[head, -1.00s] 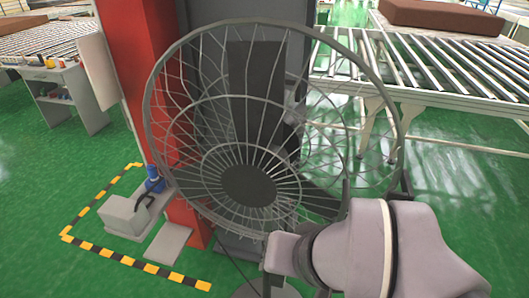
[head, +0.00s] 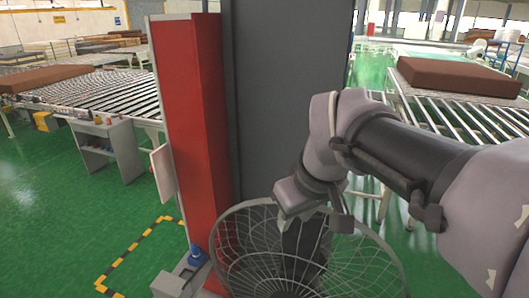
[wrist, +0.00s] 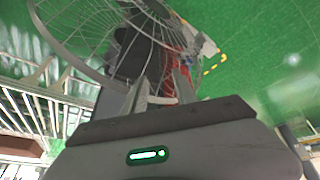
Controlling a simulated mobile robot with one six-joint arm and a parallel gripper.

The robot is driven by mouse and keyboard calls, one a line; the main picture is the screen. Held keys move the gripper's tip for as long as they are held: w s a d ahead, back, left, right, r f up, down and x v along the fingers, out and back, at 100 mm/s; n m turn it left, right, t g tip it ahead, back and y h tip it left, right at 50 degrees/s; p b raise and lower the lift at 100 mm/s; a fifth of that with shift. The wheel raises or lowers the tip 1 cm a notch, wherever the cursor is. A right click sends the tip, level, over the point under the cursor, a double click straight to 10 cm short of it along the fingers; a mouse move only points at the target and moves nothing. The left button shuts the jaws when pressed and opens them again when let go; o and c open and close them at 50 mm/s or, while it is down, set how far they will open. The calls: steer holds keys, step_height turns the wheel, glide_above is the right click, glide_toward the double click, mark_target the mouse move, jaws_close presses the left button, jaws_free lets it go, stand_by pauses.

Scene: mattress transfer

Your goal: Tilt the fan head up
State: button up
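The grey wire fan head (head: 270,280) stands low in the head view, cut off by the bottom edge. Its round cage opens upward toward me, and its stand is out of that view. My gripper (head: 315,222) is over the far rim of the cage, with my arm coming in from the right. In the wrist view, the fan cage (wrist: 85,25) and its dark centre lie beyond my gripper (wrist: 160,92). The two fingers are apart, with nothing visible held between them. I cannot tell whether a finger touches the wire.
A red and dark grey column (head: 185,120) stands right behind the fan. Roller conveyors with brown mattresses (head: 460,75) lie at the right and left back.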

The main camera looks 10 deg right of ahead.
steer(key=w+d+r+n+p, duration=0.1)
steer(key=w+d, duration=0.1)
steer(key=w, duration=0.1)
steer(key=w+d+n+g+p, duration=0.1)
steer(key=w+n, duration=0.1)
steer(key=w, duration=0.1)
steer(key=w+d+r+n+h+p, duration=0.1)
steer(key=w+d, duration=0.1)
steer(key=w, duration=0.2)
steer(key=shift+d+r+n+g, duration=0.3)
steer(key=shift+d, duration=0.05)
steer(key=w+d+f+n+g+p, duration=0.1)
steer(key=w+d+f+n+p, duration=0.1)
steer(key=w+d+n, duration=0.3)
steer(key=shift+m+h, duration=0.3)
steer(key=shift+m, duration=0.3)
steer(key=x, duration=1.1)
steer(key=b+x, duration=0.1)
steer(key=x, duration=0.5)
steer(key=shift+d, duration=0.3)
steer(key=shift+c, duration=0.2)
jaws_close()
